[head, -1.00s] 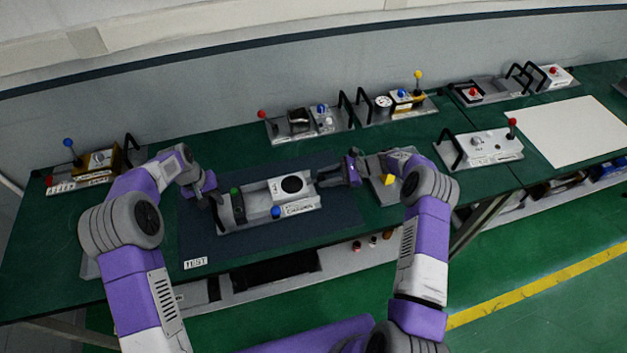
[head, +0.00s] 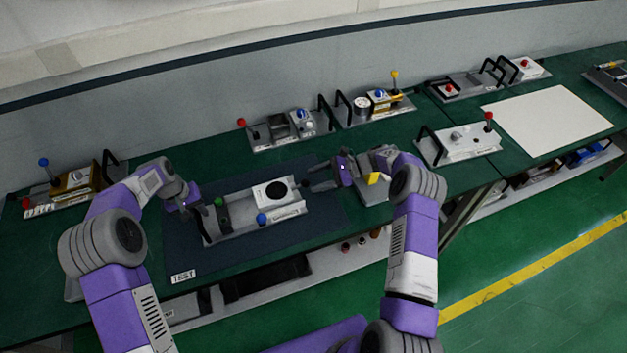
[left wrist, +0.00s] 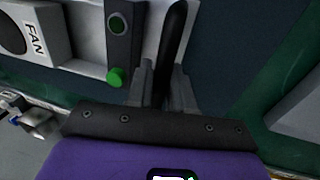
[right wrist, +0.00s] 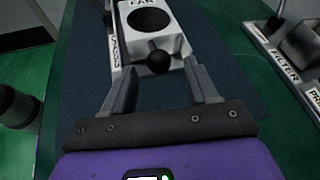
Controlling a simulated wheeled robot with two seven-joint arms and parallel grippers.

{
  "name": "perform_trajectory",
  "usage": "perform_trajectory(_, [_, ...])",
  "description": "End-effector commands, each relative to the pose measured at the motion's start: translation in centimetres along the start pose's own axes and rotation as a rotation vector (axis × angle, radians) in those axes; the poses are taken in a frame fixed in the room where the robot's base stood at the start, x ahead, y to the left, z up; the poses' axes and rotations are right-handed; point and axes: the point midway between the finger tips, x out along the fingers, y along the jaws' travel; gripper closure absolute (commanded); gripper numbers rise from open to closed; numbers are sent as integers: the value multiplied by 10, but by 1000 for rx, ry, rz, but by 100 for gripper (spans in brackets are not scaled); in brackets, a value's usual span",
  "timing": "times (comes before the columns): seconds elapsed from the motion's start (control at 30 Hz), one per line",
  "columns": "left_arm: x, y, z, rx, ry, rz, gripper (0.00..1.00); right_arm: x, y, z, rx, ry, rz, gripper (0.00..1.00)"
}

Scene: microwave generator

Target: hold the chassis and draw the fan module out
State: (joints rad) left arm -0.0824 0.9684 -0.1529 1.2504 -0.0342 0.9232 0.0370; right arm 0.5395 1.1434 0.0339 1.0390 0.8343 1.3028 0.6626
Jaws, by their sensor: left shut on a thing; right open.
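The grey chassis (head: 238,229) lies on the dark mat with the white fan module (head: 290,187), marked by a black round opening, seated in it. The fan module's label shows in the left wrist view (left wrist: 35,38). My left gripper (head: 192,203) is shut on the black upright handle (left wrist: 174,35) at the chassis's left end. My right gripper (head: 310,186) is open at the chassis's right end. In the right wrist view, the module's black ball knob (right wrist: 158,61) stands just ahead of and between the open fingertips; I see no grip on it.
A green knob (left wrist: 115,77) and a blue knob (head: 262,218) are on the chassis. Other units, including one with a yellow knob (head: 394,74), stand along the back. A grey unit with a yellow part (head: 373,178) sits close beside my right gripper. A white board (head: 548,118) lies right.

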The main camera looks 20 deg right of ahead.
Motion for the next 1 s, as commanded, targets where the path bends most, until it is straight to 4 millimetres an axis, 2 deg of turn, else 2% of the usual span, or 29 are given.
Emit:
perform_trajectory(0.03, [5,-5,3,-4,-12,-8,100,-12,0,-1,0,3,-5,42])
perform_trajectory(0.2, [5,-5,3,-4,-12,-8,100,-49,0,-1,-1,3,-5,42])
perform_trajectory(0.4, [5,-5,3,-4,-12,-8,100,-85,0,-1,-1,3,-4,42])
perform_trajectory(0.6, [4,-5,3,-4,-11,-8,100,-101,1,-1,0,1,-2,42])
perform_trajectory(0.87, [4,-5,3,-4,-11,-8,100,-102,1,-1,0,1,-1,42])
perform_trajectory(0.9, [4,-5,3,-4,-11,-8,76,-102,1,-1,0,1,-1,42])
perform_trajectory(1.0, [4,-4,2,-3,-9,-6,60,-102,1,-1,0,1,-1,42])
